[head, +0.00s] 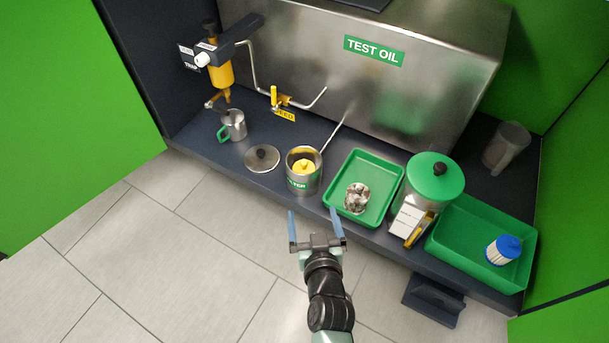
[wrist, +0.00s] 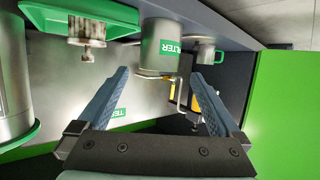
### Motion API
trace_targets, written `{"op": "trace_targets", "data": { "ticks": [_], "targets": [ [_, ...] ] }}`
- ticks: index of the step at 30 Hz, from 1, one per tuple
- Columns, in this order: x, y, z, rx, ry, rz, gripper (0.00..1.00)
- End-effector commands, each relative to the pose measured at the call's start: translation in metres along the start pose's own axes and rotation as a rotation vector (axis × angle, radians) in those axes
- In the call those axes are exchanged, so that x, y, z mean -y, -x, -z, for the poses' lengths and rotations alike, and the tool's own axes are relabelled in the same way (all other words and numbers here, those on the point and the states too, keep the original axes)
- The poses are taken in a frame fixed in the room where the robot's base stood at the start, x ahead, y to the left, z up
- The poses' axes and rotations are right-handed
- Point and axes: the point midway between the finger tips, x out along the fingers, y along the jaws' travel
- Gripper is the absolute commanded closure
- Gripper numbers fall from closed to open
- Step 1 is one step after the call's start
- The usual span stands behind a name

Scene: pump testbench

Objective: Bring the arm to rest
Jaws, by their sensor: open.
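My gripper (head: 316,230) is open and empty, held in front of the bench edge in the head view. Its two blue fingers stand wide apart there and in the wrist view (wrist: 165,98), with nothing between them. My arm reaches up from the bottom of the head view. The nearest thing is the steel filter pot (head: 303,183) with a yellow part inside, just beyond the left finger and apart from it. The pot also shows in the wrist view (wrist: 160,48), beyond the fingers.
The dark bench (head: 205,155) carries a steel mug (head: 234,125), a loose lid (head: 262,158), a green tray (head: 376,210) with a crumpled metallic piece, a green-lidded canister (head: 436,177) and a green bin (head: 455,247) holding a blue-capped filter (head: 503,250). Open floor (head: 190,250) lies left.

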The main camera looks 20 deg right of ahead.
Motion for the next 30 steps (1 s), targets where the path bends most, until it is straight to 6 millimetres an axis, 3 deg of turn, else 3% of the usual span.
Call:
{"op": "trace_targets", "data": {
  "ticks": [7, 30],
  "targets": [
    [0.000, -0.018, 0.000, 0.000, 0.000, 0.001, 0.00],
    [0.001, -0.016, 0.000, 0.001, 0.000, 0.002, 0.00]
  ]
}}
